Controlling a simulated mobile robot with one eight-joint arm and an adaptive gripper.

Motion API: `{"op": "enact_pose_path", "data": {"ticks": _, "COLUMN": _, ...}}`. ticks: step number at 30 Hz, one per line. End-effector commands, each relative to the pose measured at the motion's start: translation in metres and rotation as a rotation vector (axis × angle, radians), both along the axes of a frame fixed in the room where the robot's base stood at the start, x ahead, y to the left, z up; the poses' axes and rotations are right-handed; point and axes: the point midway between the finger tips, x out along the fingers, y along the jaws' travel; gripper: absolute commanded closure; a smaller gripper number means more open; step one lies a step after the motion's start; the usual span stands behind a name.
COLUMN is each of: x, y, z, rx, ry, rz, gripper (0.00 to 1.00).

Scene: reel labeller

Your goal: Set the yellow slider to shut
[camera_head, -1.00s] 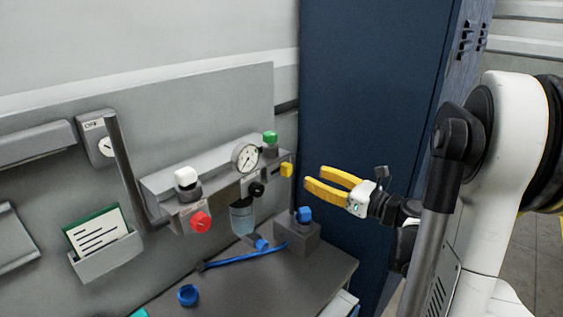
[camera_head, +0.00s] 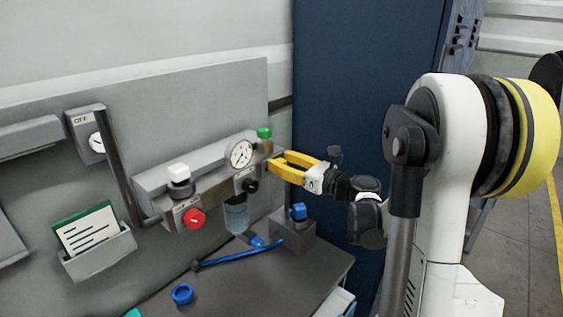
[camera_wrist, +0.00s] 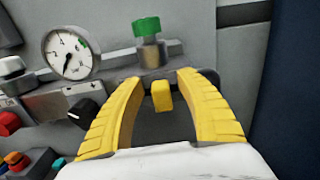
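The yellow slider (camera_wrist: 161,96) is a small yellow block on the front of the grey valve unit, near its right end. In the wrist view it sits between the two yellow fingers of my gripper (camera_wrist: 157,92), with a visible gap on each side. My gripper is open around it, and I see no contact. In the head view my gripper (camera_head: 276,168) is at the right end of the unit (camera_head: 150,182), and its fingers hide the slider there.
A gauge (camera_head: 240,153), a green-capped fitting (camera_head: 264,140), a black knob (camera_head: 250,185) and a red knob (camera_head: 193,218) are close by on the unit. Below are a clear bowl (camera_head: 236,216) and a blue-topped block (camera_head: 298,212). A dark blue cabinet (camera_head: 350,90) stands at the right.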

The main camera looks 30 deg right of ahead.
Motion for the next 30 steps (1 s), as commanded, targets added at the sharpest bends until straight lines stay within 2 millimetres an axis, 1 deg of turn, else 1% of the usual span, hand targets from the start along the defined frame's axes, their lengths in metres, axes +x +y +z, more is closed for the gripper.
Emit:
{"op": "enact_pose_path", "data": {"ticks": 1, "x": 0.000, "y": 0.000, "z": 0.000, "rx": 0.000, "ry": 0.000, "rz": 0.000, "gripper": 0.73}}
{"op": "enact_pose_path", "data": {"ticks": 2, "x": 0.000, "y": 0.000, "z": 0.000, "rx": 0.000, "ry": 0.000, "rz": 0.000, "gripper": 0.82}}
{"op": "enact_pose_path", "data": {"ticks": 3, "x": 0.000, "y": 0.000, "z": 0.000, "rx": 0.000, "ry": 0.000, "rz": 0.000, "gripper": 0.95}}
{"op": "enact_pose_path", "data": {"ticks": 4, "x": 0.000, "y": 0.000, "z": 0.000, "rx": 0.000, "ry": 0.000, "rz": 0.000, "gripper": 1.00}}
{"op": "enact_pose_path", "data": {"ticks": 13, "x": 0.000, "y": 0.001, "z": 0.000, "rx": 0.000, "ry": 0.000, "rz": 0.000, "gripper": 1.00}}
{"op": "enact_pose_path", "data": {"ticks": 16, "x": -0.003, "y": 0.010, "z": 0.000, "rx": 0.000, "ry": 0.000, "rz": 0.003, "gripper": 1.00}}
{"op": "enact_pose_path", "data": {"ticks": 21, "x": -0.013, "y": 0.037, "z": 0.000, "rx": 0.000, "ry": 0.000, "rz": 0.004, "gripper": 1.00}}
{"op": "enact_pose_path", "data": {"ticks": 22, "x": -0.014, "y": 0.040, "z": 0.000, "rx": 0.000, "ry": 0.000, "rz": 0.004, "gripper": 1.00}}
{"op": "enact_pose_path", "data": {"ticks": 30, "x": -0.015, "y": 0.043, "z": 0.000, "rx": 0.000, "ry": 0.000, "rz": 0.004, "gripper": 1.00}}
